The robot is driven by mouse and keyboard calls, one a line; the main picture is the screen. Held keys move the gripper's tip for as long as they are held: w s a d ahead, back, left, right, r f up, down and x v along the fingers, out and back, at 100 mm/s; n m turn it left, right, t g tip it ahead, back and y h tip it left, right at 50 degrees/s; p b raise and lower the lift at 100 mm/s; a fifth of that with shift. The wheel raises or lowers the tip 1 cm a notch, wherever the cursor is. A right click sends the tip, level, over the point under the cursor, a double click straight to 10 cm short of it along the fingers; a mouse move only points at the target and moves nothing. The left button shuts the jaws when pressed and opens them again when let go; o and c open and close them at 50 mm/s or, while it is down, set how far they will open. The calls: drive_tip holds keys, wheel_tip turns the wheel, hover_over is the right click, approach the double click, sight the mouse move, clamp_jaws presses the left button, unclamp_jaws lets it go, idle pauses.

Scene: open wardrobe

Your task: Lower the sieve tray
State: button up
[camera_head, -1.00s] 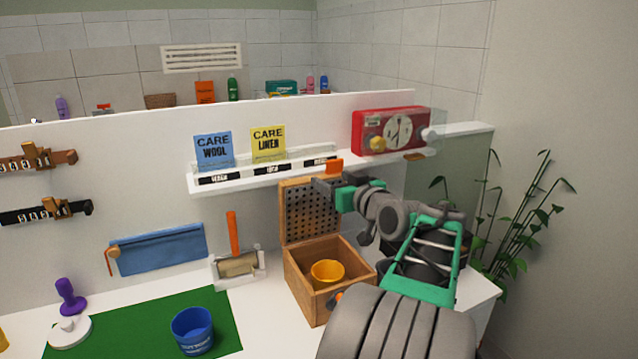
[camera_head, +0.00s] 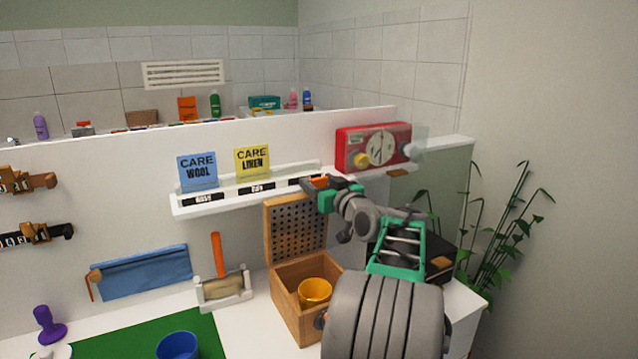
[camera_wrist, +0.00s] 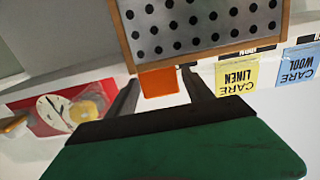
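The sieve tray (camera_head: 297,231) is a perforated grey panel in a wooden frame. It stands nearly upright at the back of an open wooden box (camera_head: 298,320). An orange tab (camera_head: 320,183) sticks out from its top edge. My gripper (camera_head: 316,188) is at this tab. In the wrist view, the perforated panel (camera_wrist: 205,22) fills the top, and the orange tab (camera_wrist: 159,82) lies between the two dark fingers of my gripper (camera_wrist: 160,85). The fingers look open, with narrow gaps beside the tab. A yellow cup (camera_head: 314,291) sits inside the box.
A scraper in a white holder (camera_head: 222,288) is left of the box. A blue cup (camera_head: 178,346) stands on a green mat (camera_head: 130,345).

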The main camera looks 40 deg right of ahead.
clamp_jaws()
idle(0.4)
